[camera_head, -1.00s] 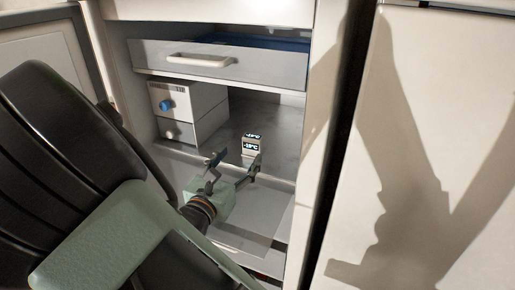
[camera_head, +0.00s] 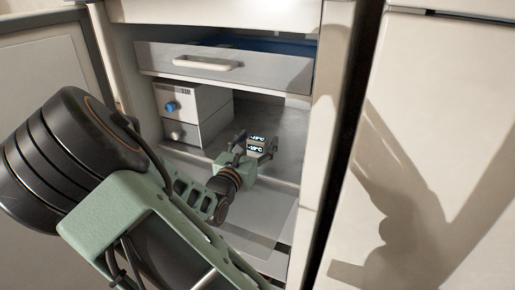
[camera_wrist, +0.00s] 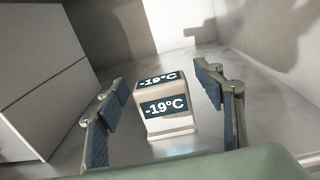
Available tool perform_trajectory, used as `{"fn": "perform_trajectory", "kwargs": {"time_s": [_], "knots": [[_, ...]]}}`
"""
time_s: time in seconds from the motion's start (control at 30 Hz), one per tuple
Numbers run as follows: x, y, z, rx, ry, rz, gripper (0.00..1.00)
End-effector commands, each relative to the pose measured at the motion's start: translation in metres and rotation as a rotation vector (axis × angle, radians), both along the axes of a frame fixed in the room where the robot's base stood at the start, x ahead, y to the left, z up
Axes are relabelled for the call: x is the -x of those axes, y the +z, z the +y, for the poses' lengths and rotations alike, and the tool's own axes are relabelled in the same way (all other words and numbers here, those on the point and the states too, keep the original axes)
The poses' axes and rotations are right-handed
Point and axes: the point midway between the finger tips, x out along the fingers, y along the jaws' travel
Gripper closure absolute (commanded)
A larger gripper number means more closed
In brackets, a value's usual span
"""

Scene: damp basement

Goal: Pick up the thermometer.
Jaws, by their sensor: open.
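The thermometer (camera_head: 258,148) is a small white block with dark displays reading "-19°C" on its top and front. It stands upright on the grey shelf floor inside the cabinet. In the wrist view the thermometer (camera_wrist: 166,108) sits between the two finger pads, with a gap visible on each side. My gripper (camera_head: 254,142) is open, its fingers reaching in around the thermometer; in the wrist view my gripper (camera_wrist: 160,100) shows both blue pads apart. The lower part of the thermometer is partly hidden by my gripper in the head view.
A grey box with a blue knob (camera_head: 205,100) stands on the shelf to the left. A drawer (camera_head: 225,66) with a white handle spans above. The cabinet's right side wall (camera_head: 330,110) is close by. Free shelf floor (camera_head: 280,118) lies behind and right of the thermometer.

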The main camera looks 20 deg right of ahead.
Motion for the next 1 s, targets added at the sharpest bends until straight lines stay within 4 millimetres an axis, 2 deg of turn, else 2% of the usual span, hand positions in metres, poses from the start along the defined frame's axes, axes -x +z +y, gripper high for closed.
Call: {"fn": "perform_trajectory", "kwargs": {"time_s": [0.07,0.4,0.5,0.77,1.0], "knots": [[0.0,0.0,0.0,0.0,0.0,0.0,0.38],[0.0,0.0,0.001,-0.001,0.0,-0.001,0.75],[0.0,0.0,0.001,-0.001,0.0,-0.001,0.84],[0.0,0.001,0.001,-0.001,0.0,-0.001,0.84],[0.0,0.014,0.001,-0.003,0.001,-0.003,0.84]]}}
